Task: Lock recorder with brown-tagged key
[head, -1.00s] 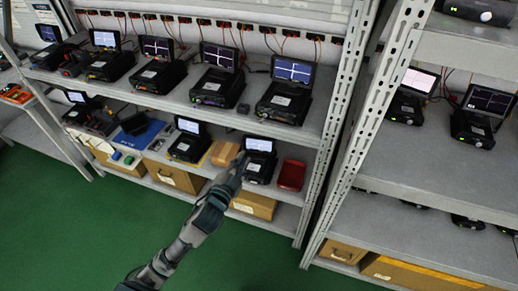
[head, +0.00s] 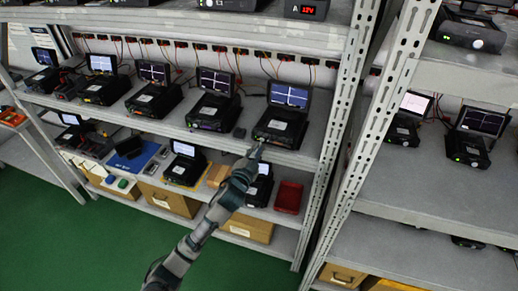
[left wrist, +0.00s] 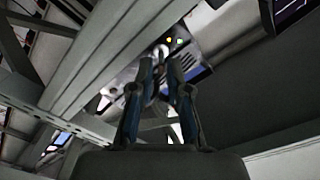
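Several black recorders with raised screens stand on the racks. My left gripper (head: 255,152) is at the front edge of the middle shelf, just below and in front of the rightmost recorder (head: 281,124) there. In the left wrist view, my left gripper (left wrist: 160,62) has its two fingers close together at the tips, pointing towards a device front (left wrist: 172,48) with a yellow light and a round shiny part. I cannot tell whether anything is held between the tips. I make out no key or brown tag. My right gripper is not in view.
The lower shelf holds a red tray (head: 289,197), a blue mat (head: 133,155) and another recorder (head: 186,164). A perforated rack post (head: 338,130) stands right of my left arm. Cardboard boxes (head: 167,198) lie below. The green floor in front is clear.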

